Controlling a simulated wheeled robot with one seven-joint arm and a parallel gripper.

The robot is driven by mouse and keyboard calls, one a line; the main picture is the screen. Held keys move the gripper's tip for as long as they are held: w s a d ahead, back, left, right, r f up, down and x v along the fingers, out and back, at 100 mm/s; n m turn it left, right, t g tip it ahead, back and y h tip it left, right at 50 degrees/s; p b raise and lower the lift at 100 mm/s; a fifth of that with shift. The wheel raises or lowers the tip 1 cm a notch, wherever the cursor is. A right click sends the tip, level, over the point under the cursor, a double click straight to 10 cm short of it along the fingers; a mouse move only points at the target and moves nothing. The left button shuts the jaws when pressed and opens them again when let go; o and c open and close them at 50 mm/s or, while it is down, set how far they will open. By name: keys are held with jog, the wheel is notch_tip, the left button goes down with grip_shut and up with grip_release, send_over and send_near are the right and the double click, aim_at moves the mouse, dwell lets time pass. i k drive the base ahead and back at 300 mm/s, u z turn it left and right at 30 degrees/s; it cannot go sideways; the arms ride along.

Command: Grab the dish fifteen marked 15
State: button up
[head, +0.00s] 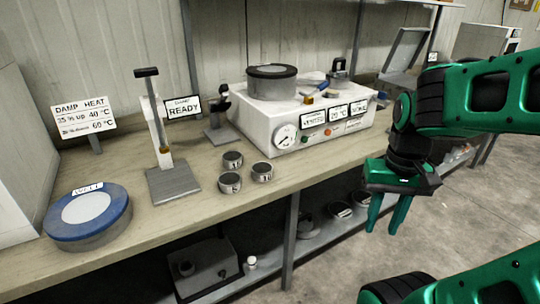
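Three small round metal dishes with dark rims stand close together on the wooden bench, in the middle of the head view. One is at the back (232,160), one at the front left (230,183) and one at the right (262,172). Marks show on their sides, but they are too small to read, so I cannot tell which is marked 15. My green gripper (385,229) hangs pointing down beyond the bench's front edge, right of the dishes and well apart from them. Its two fingers are apart with nothing between them.
A white instrument box (300,125) with a gauge stands behind the dishes. A metal stand (172,182) is to their left, and a blue-rimmed round container (88,216) sits at far left. Below, a shelf (318,236) holds several items. The bench front beside the dishes is clear.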

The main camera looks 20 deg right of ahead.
aim_at(232, 160)
jog(key=u, duration=5)
jog(key=k, duration=0.5)
jog(key=z, duration=5.8)
